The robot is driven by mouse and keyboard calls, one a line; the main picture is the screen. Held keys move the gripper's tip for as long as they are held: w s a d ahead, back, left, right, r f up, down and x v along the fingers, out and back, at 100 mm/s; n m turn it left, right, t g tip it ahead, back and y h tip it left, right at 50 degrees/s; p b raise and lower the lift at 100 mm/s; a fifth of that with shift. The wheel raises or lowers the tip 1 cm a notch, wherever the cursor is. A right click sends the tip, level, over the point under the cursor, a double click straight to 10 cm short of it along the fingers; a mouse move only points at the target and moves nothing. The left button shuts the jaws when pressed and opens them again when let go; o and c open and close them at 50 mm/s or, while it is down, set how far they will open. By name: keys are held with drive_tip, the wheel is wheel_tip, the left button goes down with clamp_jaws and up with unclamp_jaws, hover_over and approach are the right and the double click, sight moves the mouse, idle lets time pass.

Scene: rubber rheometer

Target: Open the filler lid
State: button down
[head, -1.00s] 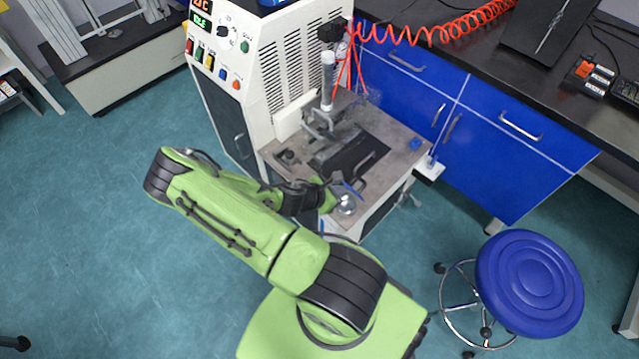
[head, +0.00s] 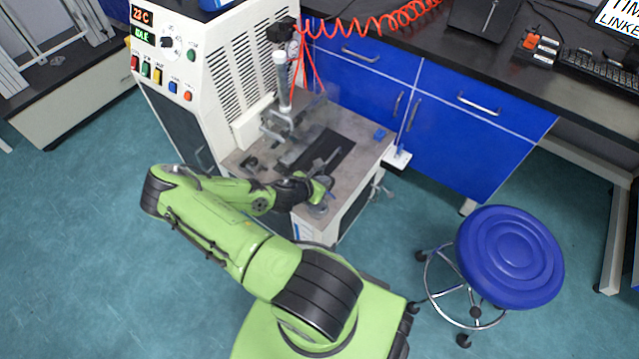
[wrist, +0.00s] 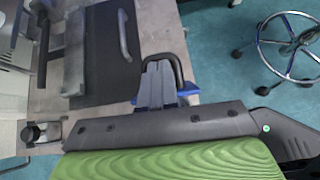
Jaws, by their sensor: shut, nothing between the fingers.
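The machine's grey worktop (head: 236,160) carries a flat black panel (head: 333,154) with a grey bar handle, which also shows in the wrist view (wrist: 124,35). A round silver part (head: 318,211) sits at the worktop's front corner, just below my gripper in the head view. I cannot tell for certain which part is the filler lid. My gripper (wrist: 158,70) is shut and empty over the worktop's front part, close to a dark curved handle (wrist: 178,68). Whether they touch is unclear. Small blue parts (wrist: 187,89) show beside the fingers.
A metal clamp assembly (head: 283,125) stands behind the panel below a vertical cylinder, with red hoses near it. A dark knob (wrist: 30,133) is at the worktop's left. A blue stool (head: 508,256) stands on the floor at right. Blue cabinets (head: 460,125) stand behind.

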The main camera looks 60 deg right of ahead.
drive_tip(key=shift+r, duration=0.1)
drive_tip(key=shift+d+r+p, duration=0.15)
drive_tip(key=shift+r+p, duration=0.05)
drive_tip(key=shift+p, duration=0.8)
drive_tip(key=shift+s+d+f+y+p, duration=0.1)
drive_tip(key=shift+f+y+p, duration=0.05)
drive_tip(key=shift+y+p, duration=0.25)
